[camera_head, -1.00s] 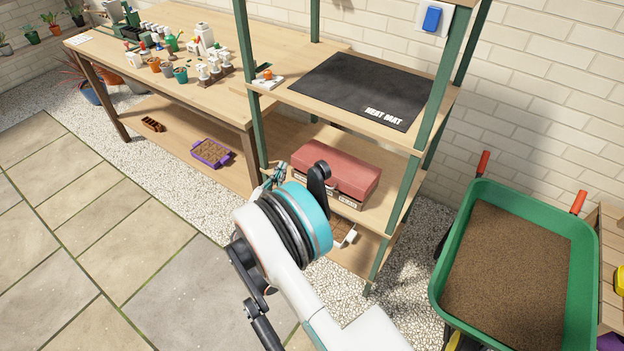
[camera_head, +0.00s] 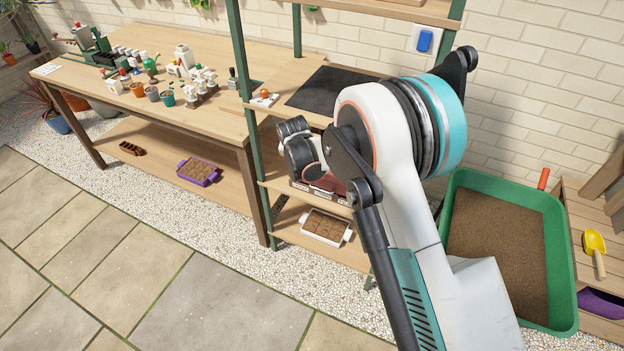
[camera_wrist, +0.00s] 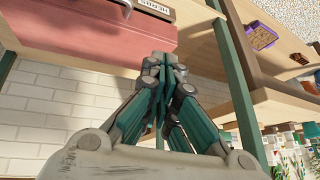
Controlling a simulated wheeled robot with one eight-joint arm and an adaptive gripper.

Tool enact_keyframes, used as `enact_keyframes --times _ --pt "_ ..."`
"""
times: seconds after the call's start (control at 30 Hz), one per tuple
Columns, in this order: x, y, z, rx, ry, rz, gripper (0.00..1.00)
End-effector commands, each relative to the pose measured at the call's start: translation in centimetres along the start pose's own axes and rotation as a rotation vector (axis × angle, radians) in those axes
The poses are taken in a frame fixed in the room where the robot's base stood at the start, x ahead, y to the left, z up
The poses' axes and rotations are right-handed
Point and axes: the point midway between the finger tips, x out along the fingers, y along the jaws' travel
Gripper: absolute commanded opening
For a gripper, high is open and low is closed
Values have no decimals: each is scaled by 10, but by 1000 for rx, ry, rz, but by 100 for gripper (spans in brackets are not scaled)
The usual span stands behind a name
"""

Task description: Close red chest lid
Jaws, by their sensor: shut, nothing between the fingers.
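The red chest (camera_head: 331,182) stands on the middle shelf of the rack. In the head view my arm hides most of it, and only part of its red body and labelled front shows. In the wrist view, which looks upside down, its red lid (camera_wrist: 85,32) fills the upper left, with a label and metal handle at the top edge. The lid looks lowered over the box; I cannot tell whether it sits fully flush. My gripper (camera_wrist: 160,68) is shut and empty, its fingertips close beside the chest's end. In the head view my arm hides the gripper.
The green rack post (camera_head: 250,120) stands left of the chest. The heat mat (camera_head: 325,92) lies on the shelf above. A white tray (camera_head: 327,228) sits on the shelf below. The workbench (camera_head: 110,58) extends left.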

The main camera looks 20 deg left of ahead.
Motion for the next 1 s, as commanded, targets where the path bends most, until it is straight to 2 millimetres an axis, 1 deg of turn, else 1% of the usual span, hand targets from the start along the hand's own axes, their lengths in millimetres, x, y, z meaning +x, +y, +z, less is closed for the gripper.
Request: enact_keyframes --times 0.03,0.1,0.2,0.27,0.37,0.47,0.7,0.87,1.0 --pt "-8 24 -6 43 -19 72 0" --pt "-16 50 -10 95 -36 158 0" --pt "-24 71 -14 139 -45 228 0" --pt "-24 76 -13 150 -48 246 0" --pt "-16 79 -12 153 -49 250 0" --pt "-1 83 -11 153 -48 249 0" --pt "46 94 -7 152 -48 248 0" --pt "75 100 -5 151 -48 247 0" --pt "88 101 11 149 -48 246 0"
